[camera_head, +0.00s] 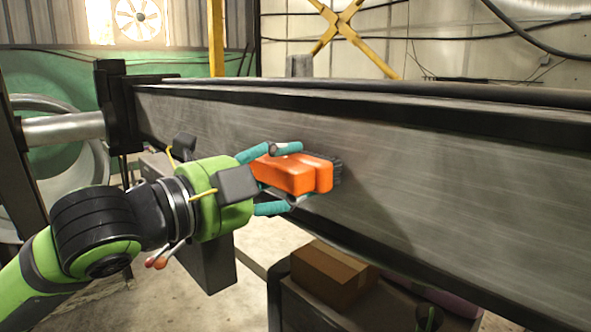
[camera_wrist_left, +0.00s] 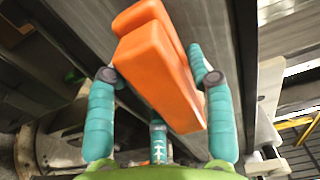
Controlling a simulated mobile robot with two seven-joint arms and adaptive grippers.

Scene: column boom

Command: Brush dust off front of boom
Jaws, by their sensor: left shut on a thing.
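The boom (camera_head: 440,175) is a long grey metal beam with a broad, faintly streaked front face, running from the left to the right edge of the head view. An orange brush (camera_head: 297,175) has its dark bristles against or very close to that face, left of the middle; exact contact is hard to tell. My left gripper (camera_head: 285,178) is shut on the brush, with teal fingers above and below its body. In the left wrist view the orange brush (camera_wrist_left: 160,70) sits between the teal fingers and the bristles are hidden. My right gripper is not in view.
A cardboard box (camera_head: 332,272) sits on a dark cart or shelf below the boom. A metal cylinder (camera_head: 62,130) meets the boom's left end at a black bracket (camera_head: 118,110). A yellow cross-brace (camera_head: 340,25) stands behind.

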